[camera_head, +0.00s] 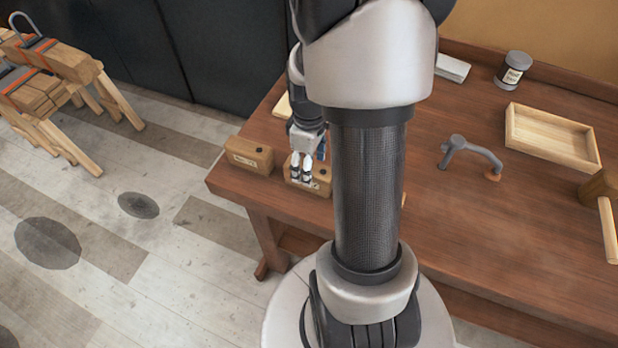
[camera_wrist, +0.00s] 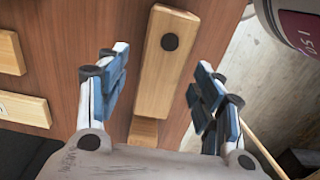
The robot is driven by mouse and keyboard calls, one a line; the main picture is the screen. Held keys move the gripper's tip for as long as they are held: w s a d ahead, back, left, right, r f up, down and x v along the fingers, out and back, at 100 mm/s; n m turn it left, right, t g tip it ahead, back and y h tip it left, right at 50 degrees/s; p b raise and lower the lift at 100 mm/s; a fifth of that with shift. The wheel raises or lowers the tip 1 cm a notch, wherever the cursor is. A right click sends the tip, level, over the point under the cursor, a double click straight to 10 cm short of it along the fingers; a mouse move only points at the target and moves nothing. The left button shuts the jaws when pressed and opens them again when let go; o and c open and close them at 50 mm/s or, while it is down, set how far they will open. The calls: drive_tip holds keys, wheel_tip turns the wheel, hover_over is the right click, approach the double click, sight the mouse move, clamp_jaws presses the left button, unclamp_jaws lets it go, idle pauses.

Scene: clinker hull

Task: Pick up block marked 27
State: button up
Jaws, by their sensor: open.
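In the wrist view, a long block (camera_wrist: 165,75) with a dark dot lies between the spread fingers of my gripper (camera_wrist: 155,88). The fingers are open, with gaps on both sides. I cannot tell how far down around the block they reach.
The wooden bench (camera_head: 450,225) carries a grey bent handle (camera_head: 470,152), a shallow tray (camera_head: 512,135), a labelled can (camera_head: 513,70) and a mallet (camera_head: 606,215). Other wooden pieces (camera_wrist: 25,109) lie at left in the wrist view. Sawhorses (camera_head: 60,90) stand on the floor at left.

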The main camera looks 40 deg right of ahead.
wheel_tip(320, 180, down, 2)
drive_tip(key=shift+f, duration=0.1)
drive_tip(key=shift+c, duration=0.6)
drive_tip(key=c, duration=1.3)
drive_tip(key=shift+o, duration=0.2)
drive_tip(key=shift+r, duration=0.2)
